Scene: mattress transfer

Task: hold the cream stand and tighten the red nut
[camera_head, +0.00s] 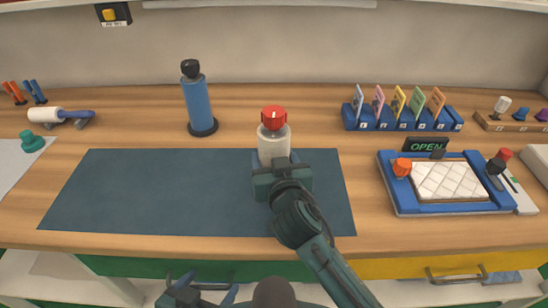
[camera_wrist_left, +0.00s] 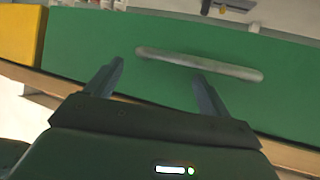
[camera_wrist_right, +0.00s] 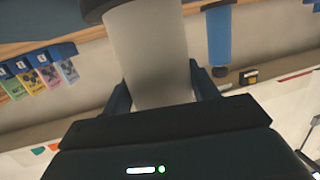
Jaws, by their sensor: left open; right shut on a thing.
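The cream stand (camera_head: 274,141) stands upright on the right part of the dark blue mat, with the red nut (camera_head: 273,118) on its top. My right gripper (camera_head: 277,165) is shut on the cream stand from the front; the right wrist view shows the stand (camera_wrist_right: 148,55) between the two fingers (camera_wrist_right: 160,88). The nut does not show clearly in that view. My left gripper (camera_head: 195,290) is low at the front edge of the table, open and empty. In the left wrist view its fingers (camera_wrist_left: 158,88) are spread in front of a green drawer.
The dark blue mat (camera_head: 150,195) is clear to the left of the stand. A blue bottle (camera_head: 196,103) stands behind it. A blue tray (camera_head: 398,195) with a white quilted pad (camera_head: 448,181) lies at right. A card rack (camera_head: 400,122) stands behind that. Drawer handles (camera_head: 455,275) stick out below the table.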

